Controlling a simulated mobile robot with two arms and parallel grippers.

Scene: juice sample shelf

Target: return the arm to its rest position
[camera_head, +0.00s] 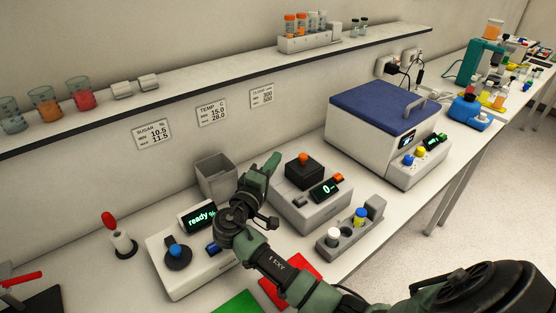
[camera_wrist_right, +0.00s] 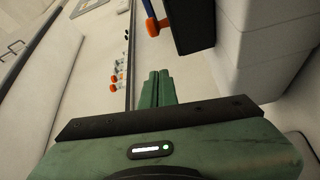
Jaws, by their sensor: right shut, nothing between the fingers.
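My right arm (camera_head: 285,275) reaches in from the lower right in the head view, over the front of the bench. Its gripper (camera_head: 271,163) points up and away, between the grey bin and the device with the black and orange knob. In the right wrist view the two green fingers (camera_wrist_right: 157,88) lie together with nothing between them. The gripper appears clear of objects, though its exact height over the bench cannot be told. My left gripper is not in view.
A "ready" device (camera_head: 190,252), grey bin (camera_head: 215,177), knob device (camera_head: 312,205) and small vial holder (camera_head: 345,237) surround the arm. A blue-lidded box (camera_head: 378,110) stands farther right. A wall shelf (camera_head: 215,82) carries cups and a vial rack (camera_head: 309,43). Green and red mats (camera_head: 238,304) lie in front.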

